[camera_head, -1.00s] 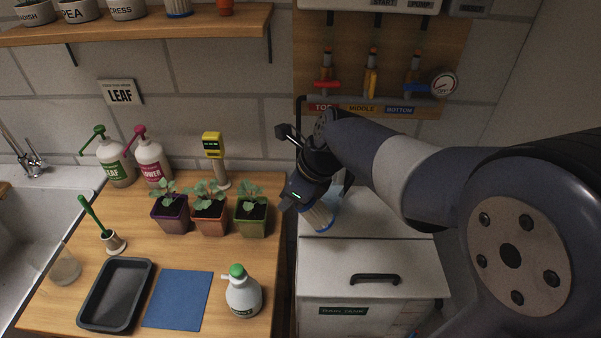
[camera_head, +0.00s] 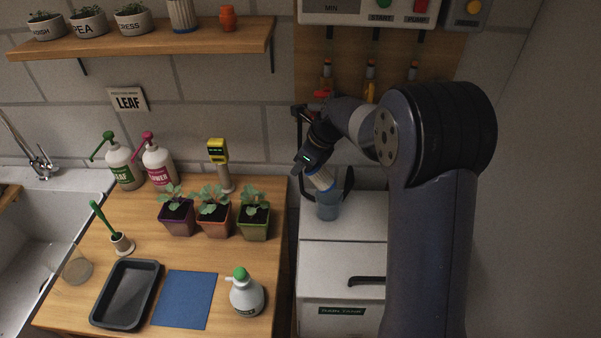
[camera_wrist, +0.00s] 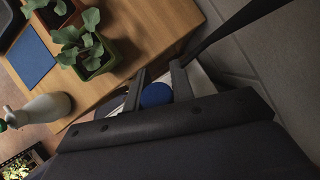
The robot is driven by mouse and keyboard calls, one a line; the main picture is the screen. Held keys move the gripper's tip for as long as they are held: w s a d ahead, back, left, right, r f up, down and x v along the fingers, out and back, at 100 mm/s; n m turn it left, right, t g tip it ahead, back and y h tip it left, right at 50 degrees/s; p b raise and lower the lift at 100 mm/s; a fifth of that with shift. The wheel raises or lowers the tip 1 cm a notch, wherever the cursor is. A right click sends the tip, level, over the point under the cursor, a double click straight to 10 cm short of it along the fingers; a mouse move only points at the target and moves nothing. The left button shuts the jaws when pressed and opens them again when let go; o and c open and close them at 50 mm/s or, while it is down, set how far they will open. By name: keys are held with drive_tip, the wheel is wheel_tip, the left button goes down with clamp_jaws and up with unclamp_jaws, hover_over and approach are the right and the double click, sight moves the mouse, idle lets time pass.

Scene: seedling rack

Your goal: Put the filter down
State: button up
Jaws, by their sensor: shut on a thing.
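My gripper (camera_head: 312,168) is shut on a pale ribbed filter (camera_head: 321,179) with blue ends, and holds it tilted over the white tank's back part. In the wrist view, the filter's blue end (camera_wrist: 156,95) shows between the fingers of my gripper (camera_wrist: 158,82). A bluish see-through cup (camera_head: 328,208) is just below the filter in the head view. I cannot tell whether the filter's lower end is inside the cup or in front of it. Another pale ribbed cylinder (camera_head: 183,15) stands on the wall shelf.
The white tank (camera_head: 335,260) has a lid with a black handle. The wooden bench (camera_head: 95,240) at left holds several potted seedlings, a black tray (camera_head: 125,293), a blue mat (camera_head: 184,299) and a spray bottle (camera_head: 246,295). The mat is bare. Valves and pipes are on the wall behind.

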sight(320, 166)
wheel_tip(320, 166, down, 3)
drive_tip(key=shift+f, duration=0.1)
drive_tip(key=shift+w+f+p, duration=0.2)
drive_tip(key=shift+f+p, duration=0.25)
drive_tip(key=shift+f, duration=0.1)
clamp_jaws()
drive_tip(key=o, duration=1)
unclamp_jaws()
drive_tip(key=shift+r, duration=0.1)
drive_tip(key=b+v, duration=0.1)
drive_tip(key=v, duration=1.1)
